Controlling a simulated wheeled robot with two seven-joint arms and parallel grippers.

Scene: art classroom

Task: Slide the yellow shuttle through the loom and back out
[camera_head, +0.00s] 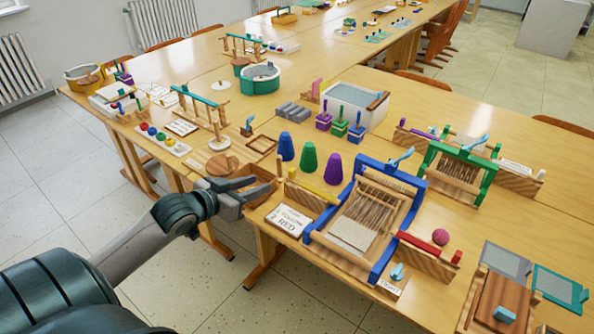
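The blue-framed loom (313,236) stands near the front edge of the table, with pale threads and a woven patch inside. The yellow shuttle (315,191) is a thin bar lying along a wooden holder (306,198) on the loom's left side, outside the frame. On the right side a red bar (425,244) lies on a similar holder. My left gripper (264,188) is left of the yellow shuttle, apart from it, with its fingers spread and nothing seen between them. My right gripper is not in view.
A card marked RED (289,220) lies in front of the holder. Blue, green (308,161) and purple cones stand behind it. A green loom (487,181) stands at the right.

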